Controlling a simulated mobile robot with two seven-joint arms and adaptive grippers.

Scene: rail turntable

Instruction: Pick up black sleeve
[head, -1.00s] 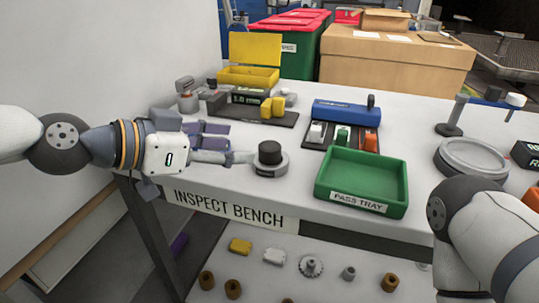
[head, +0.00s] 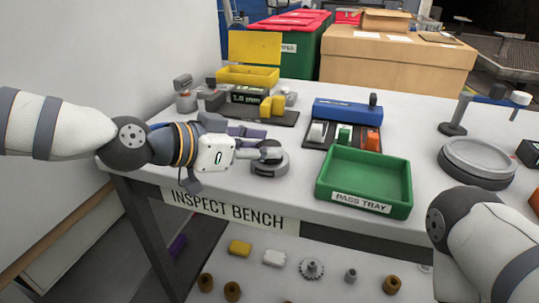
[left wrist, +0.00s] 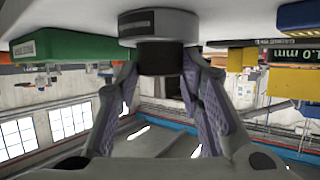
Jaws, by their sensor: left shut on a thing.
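The black sleeve (left wrist: 160,58) is a short dark cylinder at a round grey base (left wrist: 158,24), which shows upside down in the left wrist view. The grey base (head: 270,170) stands on the bench in the head view, left of the green pass tray. My left gripper (head: 262,152) reaches in from the left at sleeve height and is shut on the sleeve, one finger on each side in the wrist view. The fingers partly hide the sleeve in the head view. The sleeve still meets the base, with no clear gap. My right gripper is out of view.
The green pass tray (head: 364,180) is empty, close to the right of the base. Behind it is a rack with white, green and orange pieces (head: 343,137). A gauge with a yellow box (head: 248,75) stands at the back left. A round grey dish (head: 478,160) is at right.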

